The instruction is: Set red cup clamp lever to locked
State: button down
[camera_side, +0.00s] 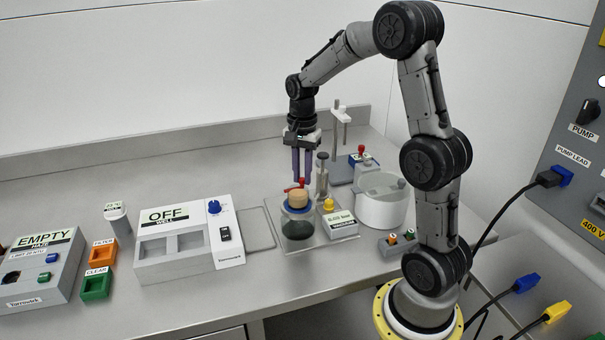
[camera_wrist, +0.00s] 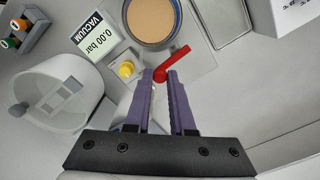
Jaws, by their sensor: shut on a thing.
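The red clamp lever (camera_wrist: 174,62) shows in the wrist view beside the round cup (camera_wrist: 151,18), which has a blue rim and a tan disc on top. In the side view the lever (camera_side: 295,187) is at the back of the cup (camera_side: 298,222), partly hidden by my fingers. My gripper (camera_wrist: 160,76) points down with its purple fingers close around the near, round end of the lever; the lever's arm sticks out beyond them to the upper right. In the side view my gripper (camera_side: 302,180) is just above and behind the cup. I cannot read the lever's locked or unlocked position.
A vacuum gauge (camera_side: 341,224) reading 0.00 bar and a yellow knob (camera_side: 328,204) stand right of the cup. A white round vessel (camera_side: 381,205) is further right. The OFF WELL unit (camera_side: 188,240) is left. Bare bench lies behind the units.

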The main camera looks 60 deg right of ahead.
jog(key=shift+w+a+r+n, duration=0.1)
jog(key=shift+w+n, duration=0.6)
jog(key=shift+n, duration=2.15)
jog(key=shift+w+d+f+n, duration=0.1)
jog(key=shift+w+n, duration=0.55)
jog(key=shift+n, duration=2.15)
jog(key=shift+w+a+r+n, duration=0.1)
jog(key=shift+w+n, duration=0.6)
jog(key=shift+n, duration=2.15)
jog(key=c, duration=0.8)
grip_release()
jog(key=shift+o, duration=0.2)
notch_tip(320, 180, up, 14)
